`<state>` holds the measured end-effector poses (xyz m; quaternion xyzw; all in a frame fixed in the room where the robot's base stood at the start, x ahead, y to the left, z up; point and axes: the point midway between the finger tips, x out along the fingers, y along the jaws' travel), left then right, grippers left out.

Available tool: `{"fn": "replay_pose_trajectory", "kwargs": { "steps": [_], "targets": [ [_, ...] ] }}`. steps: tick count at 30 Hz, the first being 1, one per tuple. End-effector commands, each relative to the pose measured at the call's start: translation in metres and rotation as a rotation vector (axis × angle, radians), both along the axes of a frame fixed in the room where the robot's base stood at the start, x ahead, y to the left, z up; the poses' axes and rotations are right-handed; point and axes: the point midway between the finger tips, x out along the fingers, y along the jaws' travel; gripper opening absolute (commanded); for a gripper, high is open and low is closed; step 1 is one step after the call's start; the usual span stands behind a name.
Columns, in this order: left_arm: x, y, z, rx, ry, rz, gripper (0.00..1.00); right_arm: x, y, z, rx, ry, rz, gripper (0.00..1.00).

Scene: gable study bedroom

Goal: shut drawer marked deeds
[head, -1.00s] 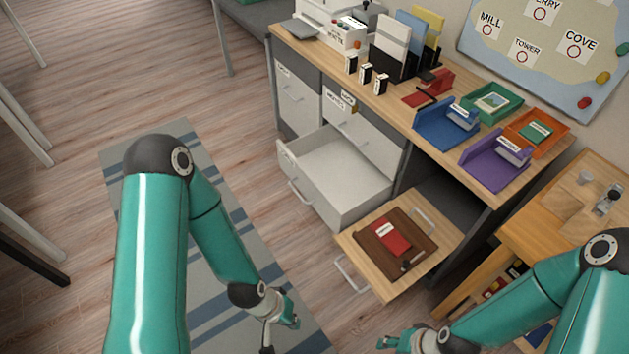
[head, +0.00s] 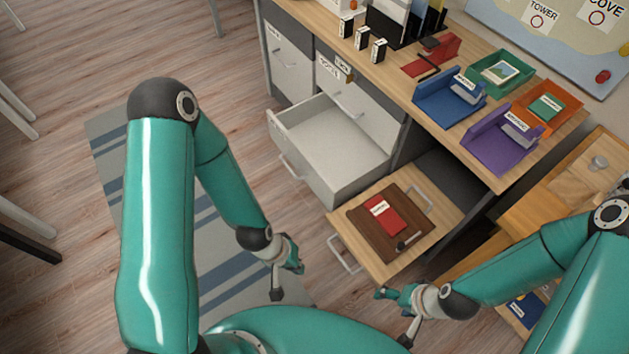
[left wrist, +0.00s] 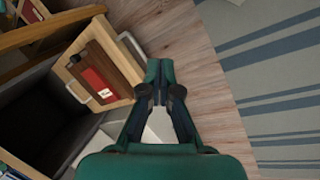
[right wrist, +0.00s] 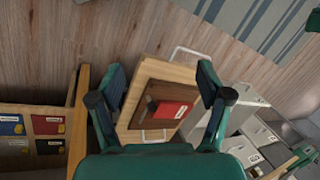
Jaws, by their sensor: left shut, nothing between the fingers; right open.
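A grey drawer (head: 335,150) stands pulled out of the cabinet and looks empty. Its front, with a bar handle (head: 291,168), faces the lower left. Small labels (head: 328,68) sit on the closed drawer front above it; I cannot read "deeds" on any. My left gripper (head: 298,268) is shut and empty, below and left of the pull-out board, apart from the drawer. Its fingers meet in the left wrist view (left wrist: 160,68). My right gripper (head: 381,293) is open and empty near the board's front edge; its spread fingers frame the board in the right wrist view (right wrist: 161,70).
A wooden pull-out board (head: 441,224) with a front handle (head: 343,256) juts out right of the drawer. It carries a brown tray (head: 362,226) with a red booklet (head: 383,213). Coloured trays stand on the desktop (head: 402,86). Floor (head: 215,60) left of the cabinet is clear.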

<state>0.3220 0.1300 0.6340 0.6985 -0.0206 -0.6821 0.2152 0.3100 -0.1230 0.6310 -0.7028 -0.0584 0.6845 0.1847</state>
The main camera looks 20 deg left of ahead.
Motion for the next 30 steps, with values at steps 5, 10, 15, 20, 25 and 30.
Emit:
{"fn": "replay_pose_trajectory", "kwargs": {
  "steps": [5, 10, 15, 20, 25, 30],
  "targets": [
    [0.044, 0.021, -0.053, 0.001, 0.043, 0.296, 0.0, 0.0, 0.0, -0.066, 0.0, 0.001, 0.0, 1.0],
    [0.099, 0.05, -0.092, -0.058, 0.11, 0.722, 0.0, 0.0, 0.0, -0.136, 0.0, 0.001, 0.0, 1.0],
    [0.153, 0.077, -0.113, -0.195, 0.192, 1.15, 0.0, 0.0, 0.0, -0.204, 0.0, 0.001, 0.0, 1.0],
    [0.2, 0.099, -0.115, -0.393, 0.29, 1.506, 0.0, 0.0, 0.0, -0.266, 0.0, 0.001, 0.0, 1.0],
    [0.235, 0.117, -0.1, -0.614, 0.409, 1.764, 0.0, 0.0, 0.0, -0.315, 0.0, 0.0, 0.0, 1.0],
    [0.251, 0.127, -0.081, -0.762, 0.502, 1.889, 0.0, 0.0, 0.0, -0.339, 0.0, 0.0, 0.0, 1.0]
  ]
}}
